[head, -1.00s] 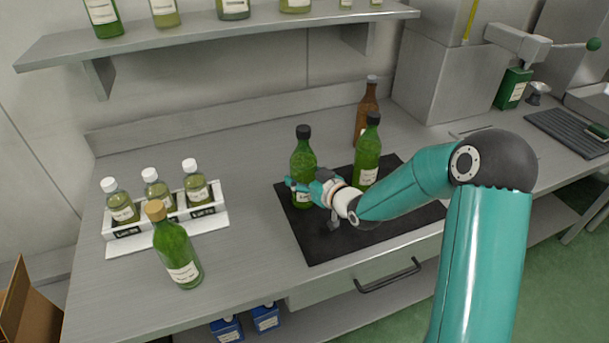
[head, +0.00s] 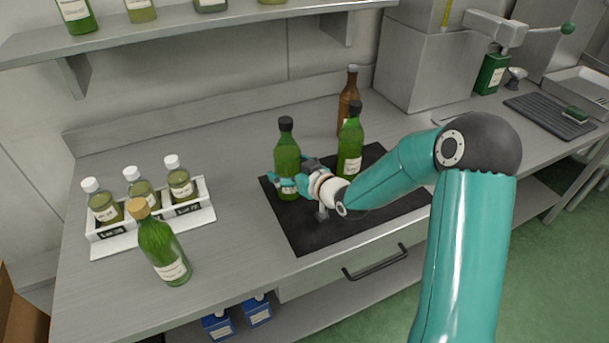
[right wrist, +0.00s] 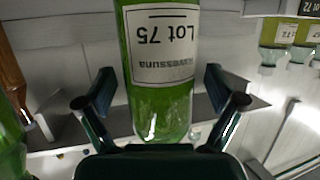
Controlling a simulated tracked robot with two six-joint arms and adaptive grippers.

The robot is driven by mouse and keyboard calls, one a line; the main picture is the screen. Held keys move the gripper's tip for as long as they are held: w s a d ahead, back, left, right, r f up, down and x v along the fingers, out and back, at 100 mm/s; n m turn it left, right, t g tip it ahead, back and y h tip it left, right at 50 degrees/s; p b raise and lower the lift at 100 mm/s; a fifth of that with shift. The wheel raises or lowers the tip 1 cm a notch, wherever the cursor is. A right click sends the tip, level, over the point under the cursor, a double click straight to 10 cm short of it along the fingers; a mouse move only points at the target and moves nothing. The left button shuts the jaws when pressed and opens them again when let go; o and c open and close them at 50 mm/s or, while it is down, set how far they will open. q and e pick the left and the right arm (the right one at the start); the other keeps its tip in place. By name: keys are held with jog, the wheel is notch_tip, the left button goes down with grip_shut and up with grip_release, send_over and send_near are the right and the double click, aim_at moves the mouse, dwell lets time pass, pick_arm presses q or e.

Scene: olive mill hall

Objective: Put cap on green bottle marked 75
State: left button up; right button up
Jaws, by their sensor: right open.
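The green bottle marked Lot 75 (right wrist: 165,60) stands between the two spread fingers of my right gripper (right wrist: 158,92); its label reads upside down in the right wrist view. In the head view this green bottle (head: 287,155) stands upright on the black mat (head: 310,235) with a black cap (head: 286,124) on its neck. My right gripper (head: 285,184) is open around its lower part, low over the mat. Whether the fingers touch the glass I cannot tell. I see no loose cap. My left gripper is not in view.
Another black-capped green bottle (head: 350,150) and a brown bottle (head: 347,105) stand just right and behind. A cork-topped green bottle (head: 162,250) stands front left beside a white rack (head: 150,235) of small white-capped bottles. The counter (head: 235,160) between rack and mat is clear.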

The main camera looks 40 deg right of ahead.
pick_arm(q)
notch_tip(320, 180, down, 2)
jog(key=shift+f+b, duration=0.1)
jog(key=shift+b, duration=0.85)
pick_arm(e)
jog(key=v, duration=1.1)
jog(key=shift+s, duration=0.25)
jog(key=shift+d, duration=0.1)
